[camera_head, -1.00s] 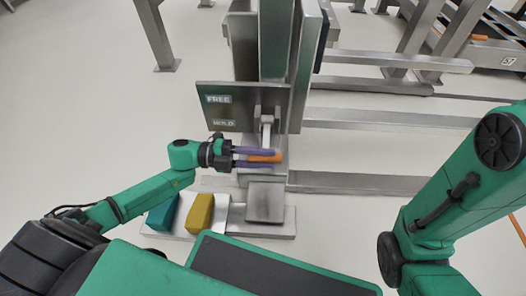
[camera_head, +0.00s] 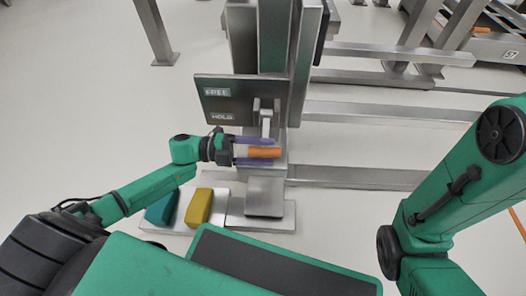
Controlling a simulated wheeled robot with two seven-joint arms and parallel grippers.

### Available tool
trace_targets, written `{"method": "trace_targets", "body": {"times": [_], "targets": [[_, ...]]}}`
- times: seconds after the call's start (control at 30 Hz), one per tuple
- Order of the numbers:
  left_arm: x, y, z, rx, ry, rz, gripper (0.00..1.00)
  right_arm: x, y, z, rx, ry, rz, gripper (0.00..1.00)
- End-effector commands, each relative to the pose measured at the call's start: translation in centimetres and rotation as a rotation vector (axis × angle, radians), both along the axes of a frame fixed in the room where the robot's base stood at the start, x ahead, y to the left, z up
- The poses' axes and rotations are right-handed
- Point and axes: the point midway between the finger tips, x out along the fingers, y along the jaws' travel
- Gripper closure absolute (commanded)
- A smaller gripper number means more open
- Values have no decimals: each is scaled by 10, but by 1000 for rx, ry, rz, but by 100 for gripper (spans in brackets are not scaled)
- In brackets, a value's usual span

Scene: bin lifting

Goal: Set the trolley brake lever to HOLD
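The brake lever has a pale grey arm (camera_head: 265,128) hanging down from a bracket on the post and an orange grip (camera_head: 264,153) lying level at its lower end. A dark plate left of the lever carries a FREE label (camera_head: 217,92) above a HOLD label (camera_head: 222,117). The orange grip sits lower than the HOLD label. My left gripper (camera_head: 256,152) reaches in from the left with its purple fingers spread, one above and one below the orange grip. The grip lies between them, with gaps visible. My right gripper is out of view.
A metal post (camera_head: 275,40) with side rails stands behind the lever. A grey pedal-like plate (camera_head: 265,197) is below it. A teal block (camera_head: 162,208) and a yellow block (camera_head: 199,206) rest on a pale base at lower left.

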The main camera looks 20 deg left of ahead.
Motion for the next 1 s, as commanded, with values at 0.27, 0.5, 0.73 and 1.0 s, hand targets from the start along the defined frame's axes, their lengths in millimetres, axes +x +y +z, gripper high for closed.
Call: {"method": "trace_targets", "body": {"times": [0.27,0.5,0.73,1.0], "targets": [[-1,-1,0,1,0,-3,36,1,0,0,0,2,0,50],[-3,5,1,1,1,-3,36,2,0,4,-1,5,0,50],[-13,45,3,3,4,-3,36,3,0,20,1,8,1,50],[-27,106,2,2,2,-1,36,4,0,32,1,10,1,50]]}}
